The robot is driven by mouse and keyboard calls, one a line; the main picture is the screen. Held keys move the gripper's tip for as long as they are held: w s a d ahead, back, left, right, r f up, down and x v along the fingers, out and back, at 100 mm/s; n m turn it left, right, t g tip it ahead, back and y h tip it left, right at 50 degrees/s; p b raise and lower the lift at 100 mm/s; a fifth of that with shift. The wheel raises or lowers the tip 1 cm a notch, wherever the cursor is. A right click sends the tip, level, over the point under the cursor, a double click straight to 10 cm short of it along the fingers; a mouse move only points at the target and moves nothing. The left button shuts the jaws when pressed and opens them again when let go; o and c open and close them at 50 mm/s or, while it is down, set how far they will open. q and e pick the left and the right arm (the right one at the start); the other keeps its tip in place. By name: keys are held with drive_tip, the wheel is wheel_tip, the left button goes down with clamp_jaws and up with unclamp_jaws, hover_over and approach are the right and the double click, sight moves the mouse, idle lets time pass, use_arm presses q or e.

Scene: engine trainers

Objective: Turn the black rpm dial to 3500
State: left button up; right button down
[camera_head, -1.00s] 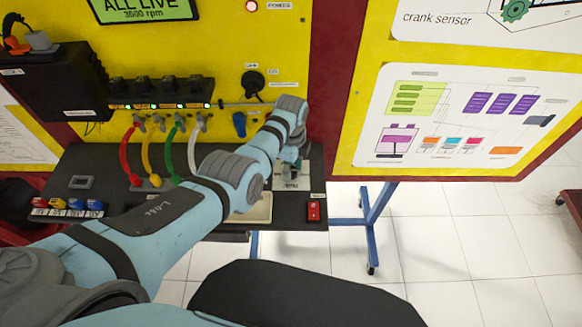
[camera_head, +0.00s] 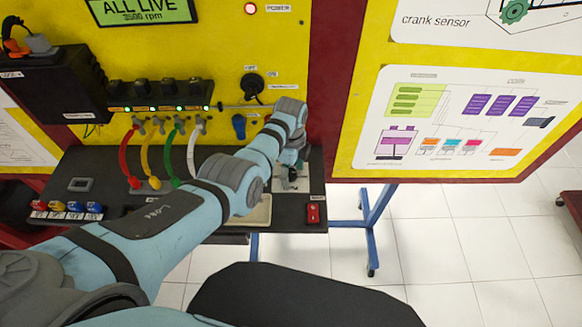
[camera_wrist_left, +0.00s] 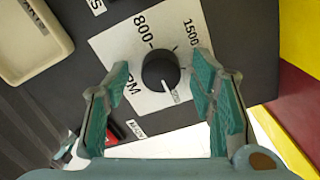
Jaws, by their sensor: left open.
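The black rpm dial (camera_wrist_left: 160,71) sits on a white plate (camera_wrist_left: 133,45) marked 800, 1500 and RPM in the left wrist view. Its pale pointer line faces the lower right of that picture. My left gripper (camera_wrist_left: 161,80) is open, with one finger on each side of the dial and a visible gap to both. In the head view my left gripper (camera_head: 291,170) is over the plate at the right of the black shelf and largely hides the dial. The green display (camera_head: 143,11) reads ALL LIVE above a blurred rpm number. My right gripper is out of view.
A red switch (camera_head: 313,213) is at the shelf's front right corner. A beige tray (camera_wrist_left: 30,38) lies close to the dial plate. Red, yellow, green and white cables (camera_head: 192,150) rise left of my arm. The yellow panel (camera_head: 225,50) stands behind.

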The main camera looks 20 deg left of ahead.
sight(291, 173)
use_arm(q)
wheel_tip(291, 173, up, 12)
drive_tip(key=shift+f, duration=0.1)
idle(0.5)
